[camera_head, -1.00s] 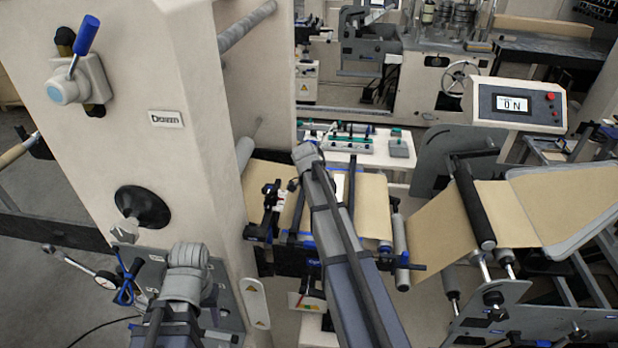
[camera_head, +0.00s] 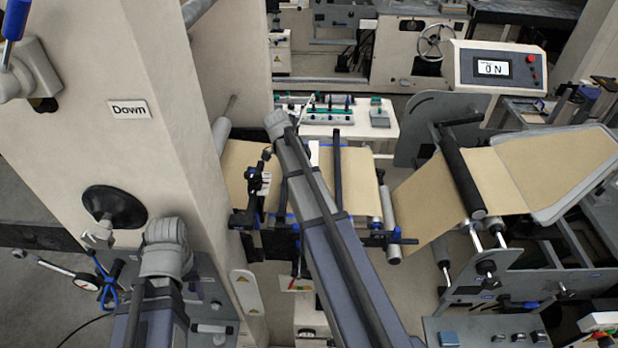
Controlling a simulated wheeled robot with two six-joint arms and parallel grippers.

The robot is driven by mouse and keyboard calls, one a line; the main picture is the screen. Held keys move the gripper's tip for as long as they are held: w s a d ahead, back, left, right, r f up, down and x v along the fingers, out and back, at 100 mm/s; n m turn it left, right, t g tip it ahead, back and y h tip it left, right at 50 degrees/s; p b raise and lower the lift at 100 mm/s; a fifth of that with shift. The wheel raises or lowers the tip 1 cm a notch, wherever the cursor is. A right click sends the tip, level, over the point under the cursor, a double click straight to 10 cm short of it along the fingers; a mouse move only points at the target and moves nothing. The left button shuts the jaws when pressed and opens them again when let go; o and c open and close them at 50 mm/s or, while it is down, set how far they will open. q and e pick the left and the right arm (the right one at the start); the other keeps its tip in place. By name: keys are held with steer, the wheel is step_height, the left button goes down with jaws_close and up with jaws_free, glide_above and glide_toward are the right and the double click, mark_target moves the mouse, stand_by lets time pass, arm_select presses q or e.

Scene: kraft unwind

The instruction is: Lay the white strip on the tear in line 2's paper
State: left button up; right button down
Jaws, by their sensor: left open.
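Brown kraft paper (camera_head: 360,182) runs flat across the unwind frame at the centre and continues over rollers on the right (camera_head: 430,208). No line number is readable. A narrow white piece (camera_head: 313,153) shows on the paper just right of my right arm (camera_head: 318,225); I cannot tell whether it is the strip. I make out no tear; the arm covers part of the paper. My left arm (camera_head: 165,250) stands at lower left before the cream column. My left gripper is open, its fingers mostly hidden by the arm. My right gripper is hidden behind its arm.
The cream column (camera_head: 165,160) with a "Down" label blocks the left. Black bars with blue clamps (camera_head: 337,170) cross the paper. A white table (camera_head: 350,122) is behind.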

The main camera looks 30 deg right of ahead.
steer(key=shift+s+f+b, duration=0.1)
steer(key=shift+f+b, duration=0.35)
steer(key=shift+f, duration=0.1)
steer(key=shift+f+b, duration=2.4)
steer(key=shift+f, duration=0.25)
steer(key=c, duration=0.8)
jaws_free()
steer(key=shift+o, duration=0.2)
steer(key=shift+r, duration=0.1)
steer(key=p+v, duration=0.6)
steer(key=v, duration=0.1)
steer(key=shift+r+p, duration=0.35)
steer(key=shift+p, duration=0.05)
steer(key=shift+a, duration=0.1)
